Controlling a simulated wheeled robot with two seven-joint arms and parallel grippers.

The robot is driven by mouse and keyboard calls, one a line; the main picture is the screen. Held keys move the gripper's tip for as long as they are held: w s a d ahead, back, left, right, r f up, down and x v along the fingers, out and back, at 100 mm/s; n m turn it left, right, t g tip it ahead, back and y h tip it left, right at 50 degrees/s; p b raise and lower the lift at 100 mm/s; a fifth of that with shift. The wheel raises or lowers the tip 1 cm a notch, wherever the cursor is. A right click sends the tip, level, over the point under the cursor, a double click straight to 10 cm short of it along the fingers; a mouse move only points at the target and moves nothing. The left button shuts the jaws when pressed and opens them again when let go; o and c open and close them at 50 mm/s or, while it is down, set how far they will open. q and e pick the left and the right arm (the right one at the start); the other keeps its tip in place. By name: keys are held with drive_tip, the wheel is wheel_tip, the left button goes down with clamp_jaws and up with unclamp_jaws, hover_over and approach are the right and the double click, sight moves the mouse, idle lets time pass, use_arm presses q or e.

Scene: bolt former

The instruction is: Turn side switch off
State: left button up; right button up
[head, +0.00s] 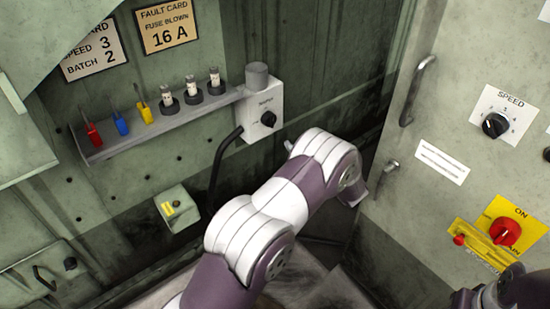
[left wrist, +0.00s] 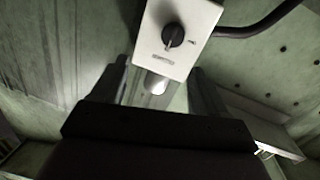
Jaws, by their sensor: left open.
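A pale switch box (head: 255,128) with a black rotary knob (head: 268,119) and a grey cylinder (head: 257,76) on top is mounted on the green wall. The left wrist view shows the box (left wrist: 197,20) upside down, with its knob (left wrist: 173,35) just beyond the fingers. My left gripper (left wrist: 160,68) is open and empty, its two dark fingers apart and short of the box. In the head view my left arm crosses the middle and hides its fingers. A red rotary switch (head: 505,232) on a yellow plate marked ON is on the right cabinet.
A shelf (head: 160,130) left of the box holds red, blue and yellow pieces and several fuses. A black cable (head: 222,155) hangs from the box. The right cabinet has a metal handle (head: 416,90) and a SPEED knob (head: 495,124). Room before the box is free.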

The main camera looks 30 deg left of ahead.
sight(272, 123)
use_arm(q)
drive_tip(key=shift+n+g+y, duration=0.6)
drive_tip(key=shift+g+y, duration=0.1)
drive_tip(key=b+x, duration=0.1)
drive_tip(key=x, duration=0.3)
drive_tip(key=f+b+x, duration=0.1)
drive_tip(key=b+x, duration=0.1)
drive_tip(key=x, duration=0.1)
drive_tip(key=b+x, duration=0.1)
drive_tip(key=x, duration=0.3)
drive_tip(key=shift+s+a+f+b, duration=0.2)
drive_tip(key=shift+a+f+b, duration=0.2)
drive_tip(key=shift+a, duration=0.1)
drive_tip(key=shift+w+a+r, duration=0.2)
drive_tip(key=shift+w+a, duration=0.05)
drive_tip(key=shift+a, duration=0.2)
drive_tip(key=c, duration=1.1)
use_arm(e)
wheel_tip(272, 123, down, 6)
drive_tip(key=shift+w, duration=0.25)
